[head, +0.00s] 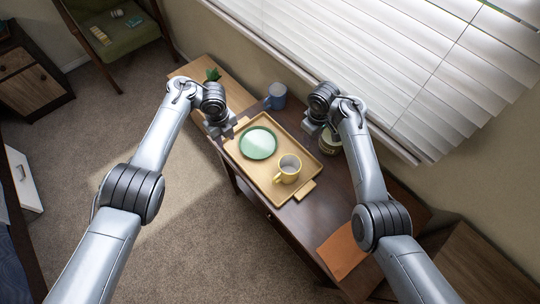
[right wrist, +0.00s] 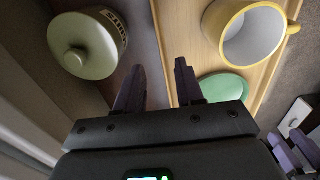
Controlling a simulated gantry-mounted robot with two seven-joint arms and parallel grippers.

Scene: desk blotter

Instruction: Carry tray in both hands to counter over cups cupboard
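The light wooden tray (head: 265,183) lies on the dark desk, carrying a green plate (head: 258,143) and a yellow mug (head: 288,168). One tray handle (head: 306,190) shows at its near right end. My left gripper (head: 224,129) is at the tray's far left corner; its dark fingers show apart in the right wrist view (right wrist: 292,153). My right gripper (head: 312,126) is by the tray's right long side. In the right wrist view its fingers (right wrist: 160,80) are apart, with the tray's edge between or just beyond them. Contact with the tray is not clear.
A lidded pale green jar (right wrist: 85,45) stands right of the tray, close to my right gripper. A blue mug (head: 276,95) stands beyond the tray. An orange-brown mat (head: 342,250) lies on the desk's near right. Window blinds (head: 400,60) rise behind.

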